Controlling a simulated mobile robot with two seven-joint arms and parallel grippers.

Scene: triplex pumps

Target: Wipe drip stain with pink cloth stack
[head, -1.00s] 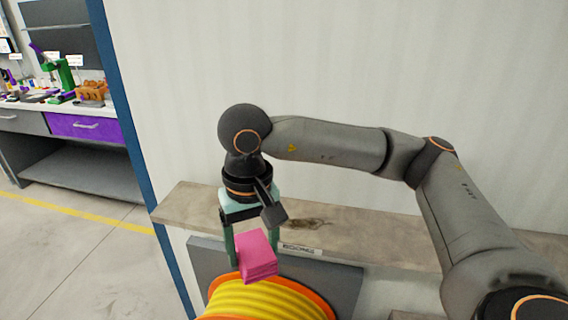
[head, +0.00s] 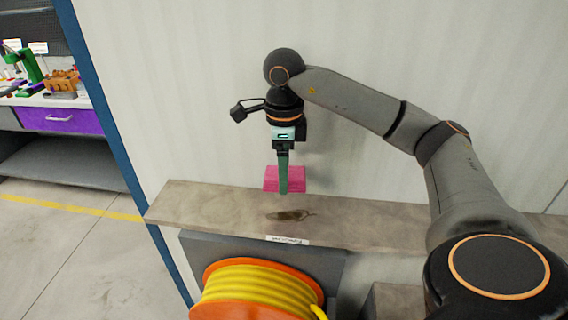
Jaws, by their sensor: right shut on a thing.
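The pink cloth stack (head: 271,180) is held in my right gripper (head: 283,186), which is shut on it. One green finger shows in front of the cloth and the other is hidden behind it. The cloth appears above the back part of the shelf, near the wall; whether it touches the shelf is hard to tell. The dark brown drip stain (head: 290,215) lies on the shelf top, nearer the front edge and just below the cloth in the picture. The stain is uncovered. My left gripper is not in view.
The narrow shelf (head: 200,205) runs along a pale corrugated wall (head: 180,90). A label (head: 287,240) is on its front edge. Below hangs an orange reel with yellow hose (head: 258,292). A workbench with a purple drawer (head: 60,119) stands at the left.

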